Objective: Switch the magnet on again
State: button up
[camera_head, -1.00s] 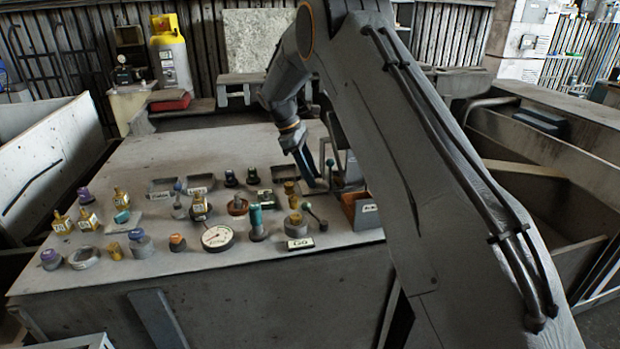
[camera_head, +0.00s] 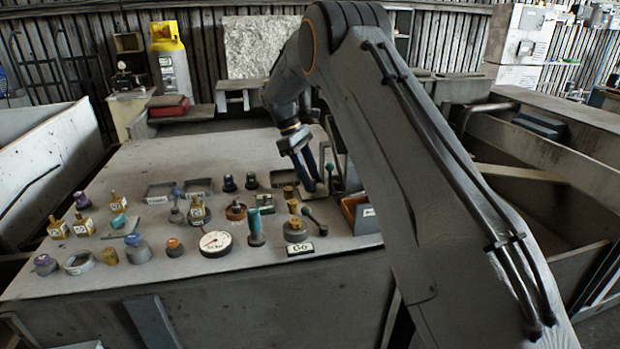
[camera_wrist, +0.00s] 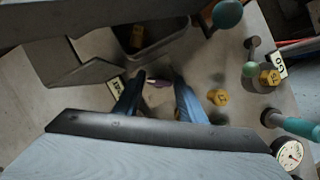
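A round grey base (camera_head: 295,231) with a yellow knob stands behind the G6 label (camera_head: 300,246). Which piece is the magnet is not certain.
A teal-topped post (camera_head: 255,226), a dial gauge (camera_head: 215,243) and several knobbed pieces crowd the bench's front left. The rear of the bench (camera_head: 215,150) is clear.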

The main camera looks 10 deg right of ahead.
jog(key=o, duration=0.3)
jog(key=b+v, duration=0.2)
jog(key=v, duration=0.5)
jog(key=shift+r, duration=0.35)
jog(key=shift+w+a, duration=0.1)
jog(key=shift+a, duration=0.05)
